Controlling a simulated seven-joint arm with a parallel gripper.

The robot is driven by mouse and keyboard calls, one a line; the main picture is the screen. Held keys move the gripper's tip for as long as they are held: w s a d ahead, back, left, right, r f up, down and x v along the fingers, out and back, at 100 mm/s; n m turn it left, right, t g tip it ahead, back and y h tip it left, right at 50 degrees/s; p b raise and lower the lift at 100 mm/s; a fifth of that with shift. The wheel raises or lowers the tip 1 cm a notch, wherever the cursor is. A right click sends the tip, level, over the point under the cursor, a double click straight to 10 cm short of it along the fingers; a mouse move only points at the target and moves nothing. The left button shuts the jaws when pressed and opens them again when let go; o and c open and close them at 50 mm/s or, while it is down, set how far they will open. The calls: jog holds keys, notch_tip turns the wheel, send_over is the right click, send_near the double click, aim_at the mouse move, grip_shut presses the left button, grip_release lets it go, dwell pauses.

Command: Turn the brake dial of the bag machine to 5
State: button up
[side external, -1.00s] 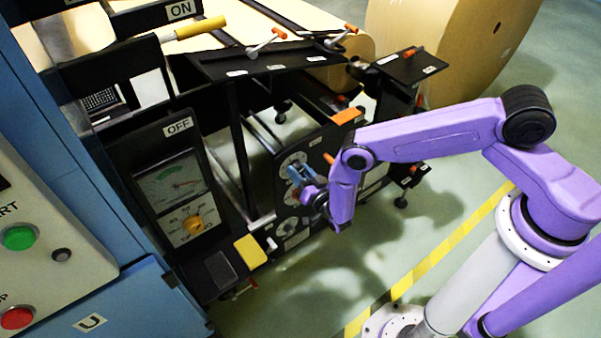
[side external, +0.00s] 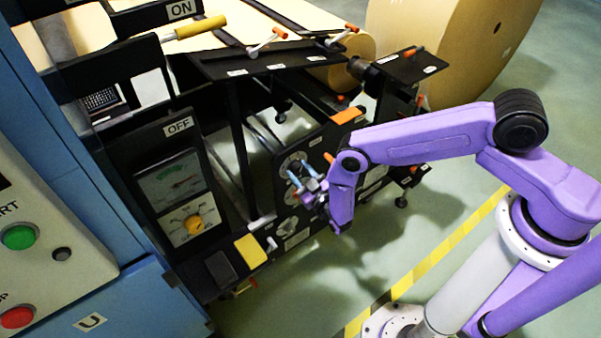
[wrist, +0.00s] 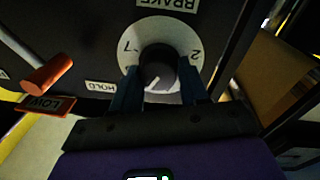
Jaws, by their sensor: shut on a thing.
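The brake dial shows in the wrist view as a white round scale plate (wrist: 163,27) with a dark knob (wrist: 157,62) at its centre. The label BRAKE appears upside down above it. A 2 shows on the plate's right side and another mark on its left; the lower scale is hidden. A pale pointer line on the knob points toward the lower left of the picture. My gripper (wrist: 158,78) has its blue fingers on both sides of the knob, shut on it. In the side view my gripper (side external: 303,184) is at the black panel, covering part of the dials.
In the wrist view an orange-tipped lever (wrist: 48,74) and a LOW tag (wrist: 40,103) are left of the dial. In the side view an orange block (side external: 348,116) and a yellow pad (side external: 250,251) are on the bag machine. Open floor (side external: 335,275) lies below my forearm.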

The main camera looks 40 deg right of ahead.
aim_at(299, 171)
jog(key=shift+n, duration=0.6)
jog(key=o, duration=1)
jog(key=shift+o, duration=0.2)
jog(key=shift+s, duration=0.15)
jog(key=shift+s, duration=1.35)
notch_tip(299, 171, up, 7)
jog(key=shift+f, duration=0.1)
jog(key=shift+a, duration=0.1)
